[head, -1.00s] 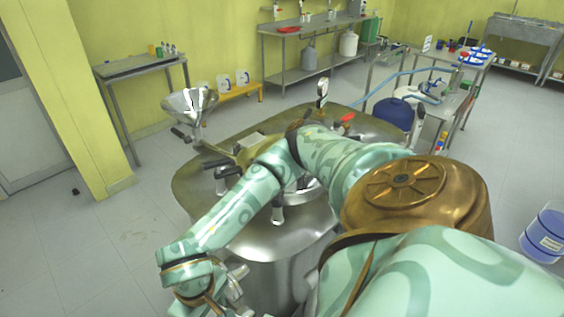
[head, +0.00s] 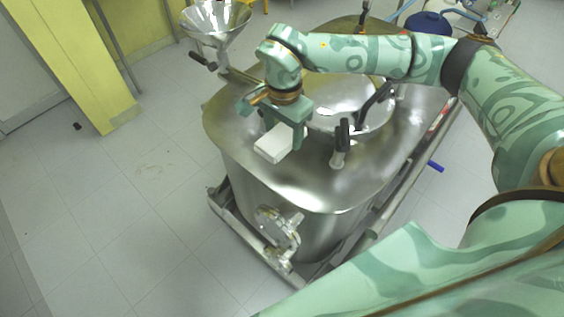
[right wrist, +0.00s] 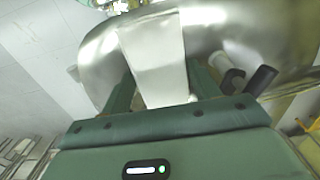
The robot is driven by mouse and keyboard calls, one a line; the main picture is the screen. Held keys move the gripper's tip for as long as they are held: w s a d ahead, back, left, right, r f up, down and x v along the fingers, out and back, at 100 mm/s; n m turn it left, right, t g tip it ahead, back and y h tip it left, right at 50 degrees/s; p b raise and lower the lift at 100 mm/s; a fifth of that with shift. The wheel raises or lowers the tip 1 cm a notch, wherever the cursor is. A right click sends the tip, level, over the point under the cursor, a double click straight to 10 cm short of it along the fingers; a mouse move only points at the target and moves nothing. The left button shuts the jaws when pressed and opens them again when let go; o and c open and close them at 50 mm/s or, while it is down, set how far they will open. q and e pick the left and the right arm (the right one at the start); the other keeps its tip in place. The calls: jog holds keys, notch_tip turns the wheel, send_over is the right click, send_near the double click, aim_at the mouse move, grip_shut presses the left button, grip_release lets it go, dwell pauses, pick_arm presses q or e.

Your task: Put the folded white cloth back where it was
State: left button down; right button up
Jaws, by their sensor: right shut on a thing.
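The folded white cloth (head: 274,147) is a small white block over the left front part of the steel reactor's top (head: 232,125). My right gripper (head: 284,132) reaches down from above and is shut on the cloth. In the right wrist view the cloth (right wrist: 158,62) shows as a pale strip between the two green fingers (right wrist: 155,92), with the shiny steel behind it. I cannot tell whether the cloth touches the steel top or hangs just above it. My left gripper is not in view.
A round lid (head: 345,118) and a black-handled clamp (head: 340,142) are right of the cloth. A steel funnel (head: 216,20) stands at the back left. A flanged valve (head: 277,228) juts from the reactor's front. The front of the top is bare.

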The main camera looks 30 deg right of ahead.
jog(key=b, duration=0.1)
send_over(283, 165)
notch_tip(283, 165, down, 5)
jog(key=shift+f, duration=0.1)
notch_tip(283, 165, down, 4)
jog(key=shift+b, duration=0.6)
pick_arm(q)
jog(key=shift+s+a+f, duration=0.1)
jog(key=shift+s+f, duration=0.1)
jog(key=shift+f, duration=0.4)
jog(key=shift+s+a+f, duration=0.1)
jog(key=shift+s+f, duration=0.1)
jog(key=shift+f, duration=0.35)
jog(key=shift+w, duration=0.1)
pick_arm(e)
jog(key=shift+f, duration=0.1)
jog(key=o, duration=0.9)
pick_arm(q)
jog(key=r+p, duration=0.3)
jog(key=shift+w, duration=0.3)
pick_arm(e)
notch_tip(283, 165, up, 12)
jog(key=shift+r, duration=0.15)
